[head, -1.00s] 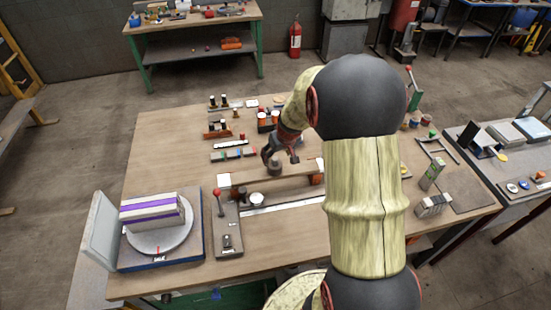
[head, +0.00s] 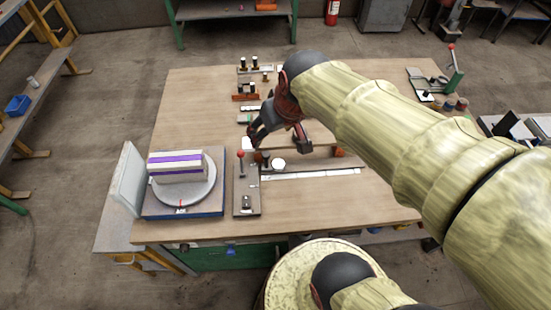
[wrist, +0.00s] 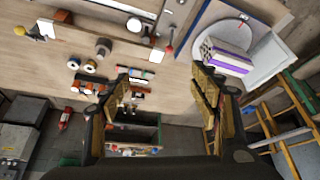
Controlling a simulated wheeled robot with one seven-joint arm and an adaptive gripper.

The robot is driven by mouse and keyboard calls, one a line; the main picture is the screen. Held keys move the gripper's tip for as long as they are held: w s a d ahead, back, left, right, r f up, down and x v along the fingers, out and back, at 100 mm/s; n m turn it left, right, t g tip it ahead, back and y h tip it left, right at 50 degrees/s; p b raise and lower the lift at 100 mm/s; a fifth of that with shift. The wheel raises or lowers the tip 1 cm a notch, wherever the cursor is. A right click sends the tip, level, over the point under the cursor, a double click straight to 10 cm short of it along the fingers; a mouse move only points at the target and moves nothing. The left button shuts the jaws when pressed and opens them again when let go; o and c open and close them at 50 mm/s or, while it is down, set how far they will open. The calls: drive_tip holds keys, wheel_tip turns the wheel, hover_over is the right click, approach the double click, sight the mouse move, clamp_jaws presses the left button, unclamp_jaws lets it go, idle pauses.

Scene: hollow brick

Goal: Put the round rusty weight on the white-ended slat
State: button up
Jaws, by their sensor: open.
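The slat's white end (wrist: 157,56) shows in the wrist view, and also at the left in the head view (head: 247,143). The slat bridges low brown supports above the table.
A turntable (head: 212,190) bearing a purple-striped block stands at the left. A red-knobbed lever plate (head: 246,200) lies between it and the slat. A white round piece (head: 278,164) is in front of the slat. Small parts line the table behind. Bare wood is at the right front.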

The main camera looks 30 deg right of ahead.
drive_tip(key=s+a+r, duration=0.2)
drive_tip(key=s+a, duration=0.3)
drive_tip(key=s, duration=0.4)
drive_tip(key=shift+s+n, duration=0.25)
drive_tip(key=shift+n, duration=0.05)
